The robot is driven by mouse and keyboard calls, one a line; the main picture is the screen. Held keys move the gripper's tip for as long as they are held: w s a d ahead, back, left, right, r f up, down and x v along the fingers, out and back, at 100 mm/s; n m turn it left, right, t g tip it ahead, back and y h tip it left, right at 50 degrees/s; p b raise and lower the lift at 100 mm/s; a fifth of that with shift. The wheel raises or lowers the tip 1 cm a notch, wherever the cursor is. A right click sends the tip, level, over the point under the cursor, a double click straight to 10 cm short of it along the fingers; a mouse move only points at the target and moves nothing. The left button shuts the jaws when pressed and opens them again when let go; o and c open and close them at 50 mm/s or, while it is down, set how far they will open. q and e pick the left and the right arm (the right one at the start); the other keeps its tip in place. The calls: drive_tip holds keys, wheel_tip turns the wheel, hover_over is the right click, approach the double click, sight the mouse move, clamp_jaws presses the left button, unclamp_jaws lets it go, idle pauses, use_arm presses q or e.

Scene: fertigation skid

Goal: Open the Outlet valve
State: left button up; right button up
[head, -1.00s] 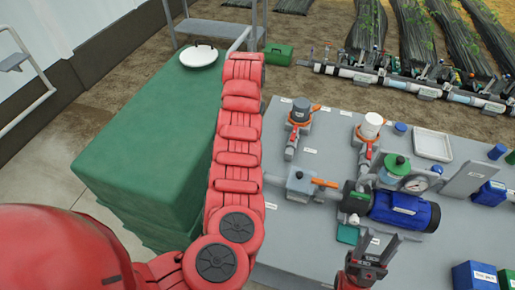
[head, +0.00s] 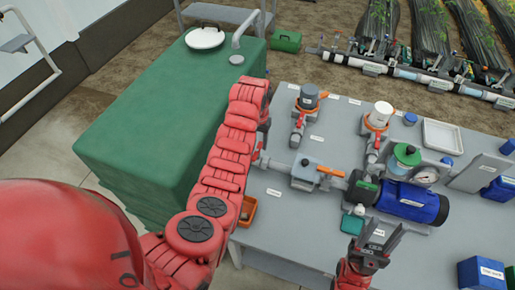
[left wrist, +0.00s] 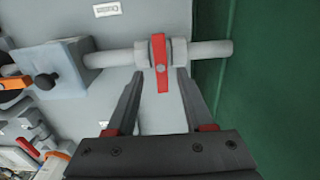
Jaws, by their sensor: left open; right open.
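A small valve with a red lever (left wrist: 160,62) sits on a grey pipe (left wrist: 208,50) in the left wrist view; the lever lies across the pipe. My left gripper (left wrist: 160,76) is open, with its fingertips on either side of the lever's lower end. I cannot tell whether they touch it. A label (left wrist: 107,10) nearby is too small to read surely. In the head view my left arm hides this valve and most of the gripper. My right gripper (head: 383,238) is open and empty over the bench's front part.
The pipe runs between the green tank (head: 150,110) and a grey box valve with an orange handle (head: 308,172). A blue pump (head: 410,203), upright filters and a white tray (head: 443,136) stand on the grey bench (head: 290,235). An orange tray (head: 248,212) is beside my left arm.

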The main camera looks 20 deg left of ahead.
sight(257, 150)
use_arm(q)
drive_tip(key=shift+a+f+p, duration=0.1)
drive_tip(key=shift+f+p, duration=0.2)
drive_tip(key=shift+f, duration=1.2)
clamp_jaws()
